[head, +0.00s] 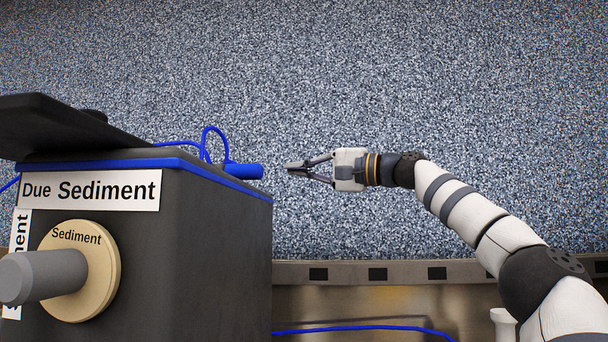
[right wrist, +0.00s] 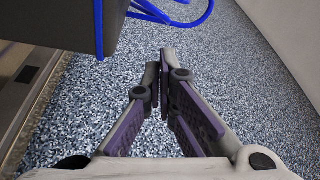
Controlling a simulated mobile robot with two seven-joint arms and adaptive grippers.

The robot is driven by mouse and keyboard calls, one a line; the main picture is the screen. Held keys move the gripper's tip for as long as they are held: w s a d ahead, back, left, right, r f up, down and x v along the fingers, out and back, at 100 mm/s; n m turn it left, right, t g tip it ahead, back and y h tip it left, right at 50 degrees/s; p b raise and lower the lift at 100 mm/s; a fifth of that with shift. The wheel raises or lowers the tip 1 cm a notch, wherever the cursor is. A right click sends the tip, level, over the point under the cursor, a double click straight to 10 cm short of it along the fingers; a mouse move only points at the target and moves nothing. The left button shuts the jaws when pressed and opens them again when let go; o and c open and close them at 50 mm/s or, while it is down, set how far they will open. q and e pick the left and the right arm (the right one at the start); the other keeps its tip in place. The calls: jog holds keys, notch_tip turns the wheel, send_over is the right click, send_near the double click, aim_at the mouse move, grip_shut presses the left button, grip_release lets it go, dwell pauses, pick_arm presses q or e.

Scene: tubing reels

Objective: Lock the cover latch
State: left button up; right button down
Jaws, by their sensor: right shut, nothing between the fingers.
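A dark box (head: 225,255) with a blue rim stands at the left of the head view. A black flat cover (head: 60,128) sits above its top, tilted up at the left. A blue cylinder (head: 243,171) sticks out at the box's top right corner; I cannot tell whether it is the latch. My right gripper (head: 290,168) is shut and empty, a little right of the blue cylinder and apart from it. In the right wrist view its fingertips (right wrist: 158,55) meet, with the box's dark side (right wrist: 55,20) at upper left. My left gripper is not in view.
A beige disc (head: 103,270) marked "Sediment" with a grey handle (head: 35,277) juts from the box front, below a "Due Sediment" label (head: 90,190). A blue tube (head: 214,130) loops behind the blue cylinder. The speckled surface (head: 400,80) beyond is clear.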

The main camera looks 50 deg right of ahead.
aim_at(237, 172)
pick_arm(q)
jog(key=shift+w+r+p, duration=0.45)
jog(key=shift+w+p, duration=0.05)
jog(key=shift+p, duration=0.05)
pick_arm(e)
jog(key=w+a, duration=0.1)
jog(key=a, duration=0.2)
jog(key=w+a+f, duration=0.1)
jog(key=shift+w+a, duration=0.3)
jog(key=shift+w, duration=0.05)
jog(key=shift+w+a+f, duration=0.1)
jog(key=shift+w, duration=0.1)
